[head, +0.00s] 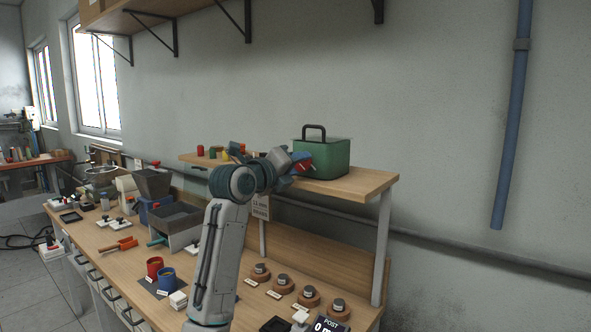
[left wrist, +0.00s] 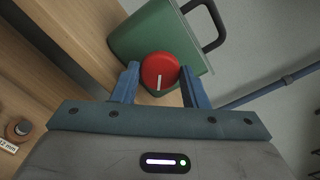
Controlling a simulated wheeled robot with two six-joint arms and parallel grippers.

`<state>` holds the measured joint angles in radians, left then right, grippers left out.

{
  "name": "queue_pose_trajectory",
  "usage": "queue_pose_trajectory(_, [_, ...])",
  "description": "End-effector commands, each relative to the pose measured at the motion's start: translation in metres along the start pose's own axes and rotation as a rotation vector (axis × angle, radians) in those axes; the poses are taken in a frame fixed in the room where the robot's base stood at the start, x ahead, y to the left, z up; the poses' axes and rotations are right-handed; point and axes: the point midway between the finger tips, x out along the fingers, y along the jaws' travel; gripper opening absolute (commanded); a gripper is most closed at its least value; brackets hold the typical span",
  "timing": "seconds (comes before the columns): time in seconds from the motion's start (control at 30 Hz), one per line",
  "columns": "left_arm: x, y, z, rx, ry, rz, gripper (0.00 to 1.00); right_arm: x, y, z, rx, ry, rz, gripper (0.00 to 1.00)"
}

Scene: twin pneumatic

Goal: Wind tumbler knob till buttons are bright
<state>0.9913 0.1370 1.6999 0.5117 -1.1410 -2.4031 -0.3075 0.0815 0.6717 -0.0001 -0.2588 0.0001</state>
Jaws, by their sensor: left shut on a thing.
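A green box-shaped machine with a black handle, likely the tumbler (head: 330,158), stands on the raised shelf. It also shows in the left wrist view (left wrist: 153,34). Its round red knob (head: 304,165) faces my arm. In the left wrist view the knob (left wrist: 160,69) carries a white pointer line running towards the bottom of the picture. My left gripper (left wrist: 160,76) is shut on the red knob, one blue finger on each side; in the head view it (head: 298,168) reaches the box from the left. No lit buttons can be made out. My right gripper is not in view.
The wooden shelf (head: 365,188) stands above the workbench, with small coloured items (head: 200,150) left of the box. Below are round wooden stands (head: 283,284), red and blue cups (head: 154,267) and a grey bin (head: 178,222).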

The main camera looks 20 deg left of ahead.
Motion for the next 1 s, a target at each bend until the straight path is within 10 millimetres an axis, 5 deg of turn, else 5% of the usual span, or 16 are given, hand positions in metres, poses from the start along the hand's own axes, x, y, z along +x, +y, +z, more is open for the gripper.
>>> queue_pose_trajectory(0.77, [0.0005, 0.0016, -0.0016, 0.098, 0.004, 0.003, 0.17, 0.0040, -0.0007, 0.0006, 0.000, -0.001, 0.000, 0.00])
queue_pose_trajectory(0.8, [0.0005, 0.0017, -0.0017, 0.098, 0.004, 0.003, 0.46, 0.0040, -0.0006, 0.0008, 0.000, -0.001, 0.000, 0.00])
queue_pose_trajectory(0.9, [0.0004, 0.0013, -0.0014, 0.098, 0.003, 0.002, 0.62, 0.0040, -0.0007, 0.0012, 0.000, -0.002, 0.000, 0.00])
queue_pose_trajectory(1.0, [0.0003, 0.0009, -0.0010, 0.099, 0.003, 0.001, 0.62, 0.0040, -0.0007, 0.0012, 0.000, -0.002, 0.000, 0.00])
